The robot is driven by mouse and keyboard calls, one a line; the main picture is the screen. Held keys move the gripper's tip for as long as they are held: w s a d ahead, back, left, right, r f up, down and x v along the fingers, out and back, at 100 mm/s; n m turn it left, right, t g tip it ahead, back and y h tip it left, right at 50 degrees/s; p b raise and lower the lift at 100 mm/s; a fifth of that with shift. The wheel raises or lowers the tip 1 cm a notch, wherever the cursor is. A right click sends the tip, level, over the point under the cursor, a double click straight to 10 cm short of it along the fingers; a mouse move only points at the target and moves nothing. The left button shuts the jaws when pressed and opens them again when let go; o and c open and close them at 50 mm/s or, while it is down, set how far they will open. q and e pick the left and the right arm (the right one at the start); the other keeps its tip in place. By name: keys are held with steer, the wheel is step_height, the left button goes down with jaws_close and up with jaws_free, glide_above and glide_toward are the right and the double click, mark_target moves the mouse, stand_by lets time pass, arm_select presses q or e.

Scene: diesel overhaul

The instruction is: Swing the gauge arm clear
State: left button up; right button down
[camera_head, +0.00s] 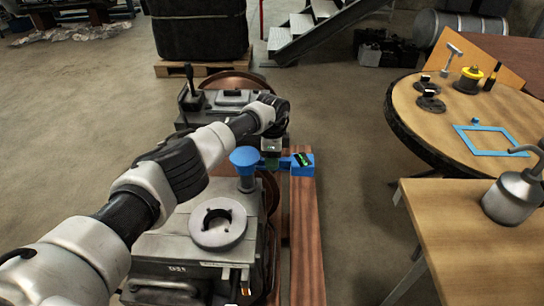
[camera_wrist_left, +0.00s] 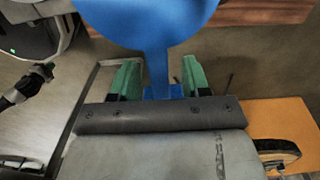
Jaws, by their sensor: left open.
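The blue gauge arm reaches right from a post with a round blue cap (camera_head: 245,156) and ends in a blue block (camera_head: 302,170) with a lit green display. My left gripper (camera_head: 271,155) is over the arm, between the cap and the block. In the left wrist view its green fingertips (camera_wrist_left: 158,78) stand apart on either side of a narrow blue bar (camera_wrist_left: 157,72), with a wide blue part (camera_wrist_left: 150,22) beyond. I cannot tell whether the fingers touch the bar. My right gripper is not in view.
The grey engine block (camera_head: 165,246) with a round ring (camera_head: 218,223) lies below my arm. Wooden beams (camera_head: 306,240) run along its right side. A round table (camera_head: 440,125) with small parts and a wooden bench (camera_head: 465,235) with an oil can (camera_head: 513,197) stand right. Open floor lies between.

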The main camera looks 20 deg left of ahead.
arm_select(q)
step_height(320, 180, up, 11)
steer(key=p, duration=0.1)
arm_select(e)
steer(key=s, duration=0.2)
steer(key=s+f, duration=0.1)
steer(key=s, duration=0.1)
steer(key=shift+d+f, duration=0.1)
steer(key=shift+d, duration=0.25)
arm_select(q)
steer(key=shift+f, duration=0.15)
